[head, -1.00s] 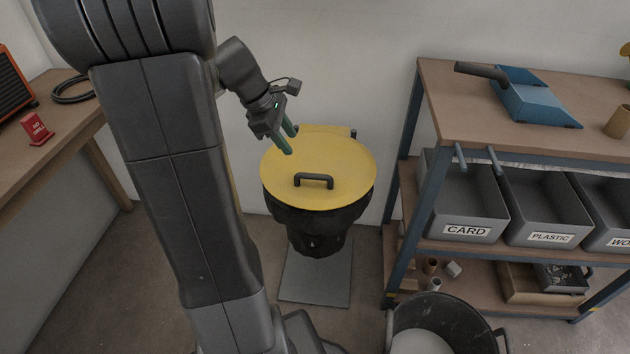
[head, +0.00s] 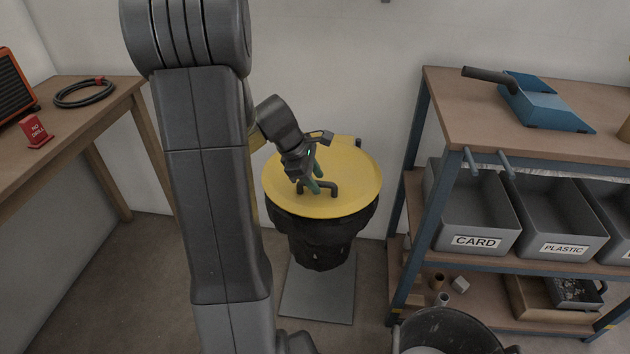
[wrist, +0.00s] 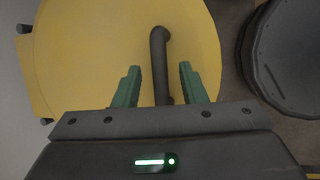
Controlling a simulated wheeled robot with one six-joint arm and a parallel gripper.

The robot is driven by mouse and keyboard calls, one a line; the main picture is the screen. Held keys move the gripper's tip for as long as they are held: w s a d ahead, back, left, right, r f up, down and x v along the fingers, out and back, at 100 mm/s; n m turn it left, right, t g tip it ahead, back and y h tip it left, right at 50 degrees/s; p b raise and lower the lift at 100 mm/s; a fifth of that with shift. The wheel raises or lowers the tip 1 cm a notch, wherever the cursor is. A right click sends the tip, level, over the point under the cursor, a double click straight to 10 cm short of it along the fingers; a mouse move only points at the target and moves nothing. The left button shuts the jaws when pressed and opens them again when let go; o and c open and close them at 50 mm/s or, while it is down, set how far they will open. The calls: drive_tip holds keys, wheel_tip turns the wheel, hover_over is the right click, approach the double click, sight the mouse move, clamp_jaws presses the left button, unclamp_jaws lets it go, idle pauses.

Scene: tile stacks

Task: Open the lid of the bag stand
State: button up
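The bag stand's yellow lid (head: 350,180) lies flat and closed over a black bag (head: 320,245) in the head view. A dark bar handle (head: 330,186) stands on the lid. My gripper (head: 317,188) is just above the lid at the handle's left part. In the wrist view my gripper (wrist: 160,88) has its two green fingers apart, one on each side of the handle (wrist: 159,60). A gap shows between each finger and the handle. The lid (wrist: 90,50) fills much of that view, with its hinge side at the left.
A shelf unit (head: 440,110) with grey bins labelled CARD (head: 475,241) and PLASTIC (head: 563,249) stands to the right. A black bucket (head: 450,325) is on the floor in front. A wooden table (head: 90,120) is at the left. The wall is behind the stand.

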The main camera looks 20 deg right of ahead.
clamp_jaws()
idle(0.3)
